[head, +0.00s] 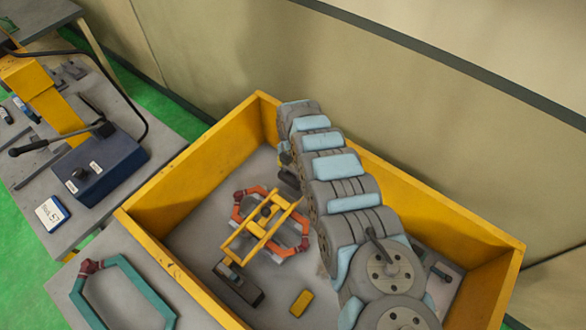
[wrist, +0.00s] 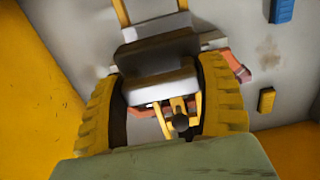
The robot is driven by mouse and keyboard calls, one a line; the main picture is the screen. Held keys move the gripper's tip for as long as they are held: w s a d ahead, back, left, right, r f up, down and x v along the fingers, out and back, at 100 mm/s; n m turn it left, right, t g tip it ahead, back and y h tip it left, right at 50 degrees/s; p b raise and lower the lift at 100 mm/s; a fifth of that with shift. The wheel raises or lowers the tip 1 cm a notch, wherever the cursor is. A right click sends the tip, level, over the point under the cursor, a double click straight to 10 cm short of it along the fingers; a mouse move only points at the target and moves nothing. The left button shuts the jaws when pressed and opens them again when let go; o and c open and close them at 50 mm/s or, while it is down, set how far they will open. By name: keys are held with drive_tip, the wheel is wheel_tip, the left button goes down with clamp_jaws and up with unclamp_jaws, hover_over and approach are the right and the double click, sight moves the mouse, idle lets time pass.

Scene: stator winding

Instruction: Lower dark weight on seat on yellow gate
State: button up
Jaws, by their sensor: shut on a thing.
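The yellow gate (head: 262,228) is a flat open frame with a dark knob, lying over an orange coil (head: 240,212) in the yellow-walled bin. My gripper (head: 287,172) is at the gate's far end, partly hidden by my arm. In the wrist view my gripper (wrist: 160,68) is shut on the dark weight (wrist: 157,52), a grey block with a paler near face. Yellow bars of the gate (wrist: 193,110) and its dark knob show below it. The seat is hidden, so I cannot tell whether the weight touches it.
A dark block (head: 240,287) sits at the gate's near end. A small yellow block (head: 302,303) lies on the bin floor. A blue block (wrist: 282,11) shows in the wrist view. The bin's wall (head: 180,273) stands close around. A teal coil (head: 128,270) lies outside.

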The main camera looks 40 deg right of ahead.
sight(293, 176)
drive_tip(key=shift+f+b, duration=1.35)
drive_tip(key=shift+f, duration=0.2)
drive_tip(key=shift+f+b, duration=0.3)
drive_tip(key=shift+f+b, duration=0.4)
drive_tip(key=shift+f, duration=0.1)
drive_tip(key=shift+f, duration=0.2)
drive_tip(key=o, duration=1.2)
drive_tip(key=shift+o, duration=0.2)
